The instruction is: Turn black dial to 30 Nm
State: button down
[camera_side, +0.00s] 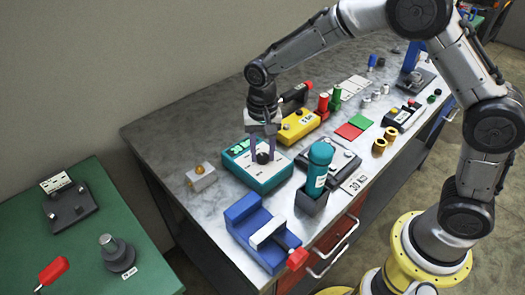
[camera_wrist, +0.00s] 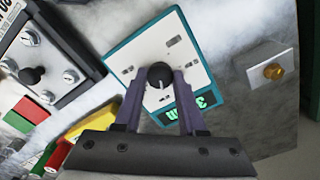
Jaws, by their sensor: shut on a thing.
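The black dial (camera_wrist: 159,75) sits on the white face of a teal-edged box (camera_wrist: 118,64). It has a white pointer mark. In the side view the same box (camera_side: 278,177) lies on the grey bench, and the dial (camera_side: 262,158) shows between my fingertips. My gripper (camera_wrist: 160,82) comes down from above and is shut on the dial, one purple finger on each side. A dark display (camera_wrist: 192,107) with green characters is partly hidden by a finger in the wrist view; a 3 shows, but the full reading is unclear.
A blue vise (camera_side: 248,222) and a teal bottle (camera_side: 318,165) in a dark holder stand in front of the box. A yellow box (camera_side: 299,124) is behind it. A small block with a brass knob (camera_side: 200,175) is to its left.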

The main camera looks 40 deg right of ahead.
aim_at(263, 156)
jog(key=shift+r, duration=0.1)
dwell(0.5)
jog(key=shift+c, duration=2.4)
grip_release()
notch_tip(263, 156, up, 14)
